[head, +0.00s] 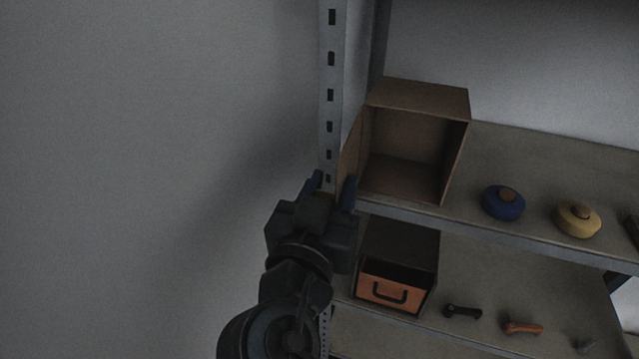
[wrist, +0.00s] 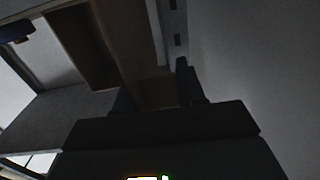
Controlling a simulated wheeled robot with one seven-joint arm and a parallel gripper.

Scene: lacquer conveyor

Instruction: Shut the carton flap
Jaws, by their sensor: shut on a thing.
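An open brown carton (head: 415,91) stands at the left end of the upper shelf, its open side facing out and its inside empty. Its flap (head: 350,150) is swung open at the carton's left edge, beside the rack post. My gripper (head: 332,187) is at the flap's lower outer end, with its blue fingers on either side, shut on the flap. In the wrist view the flap (wrist: 125,38) runs down between the fingers of my gripper (wrist: 158,92), and part of the carton (wrist: 82,45) shows at left. The gripped edge is partly hidden by the fingers.
The metal rack post (head: 330,95) stands close to my gripper. On the upper shelf (head: 545,165) are a blue round object (head: 503,203) and a yellow one (head: 577,219). Below are a box with an orange drawer (head: 390,292), a black handle (head: 462,312) and an orange handle (head: 523,328).

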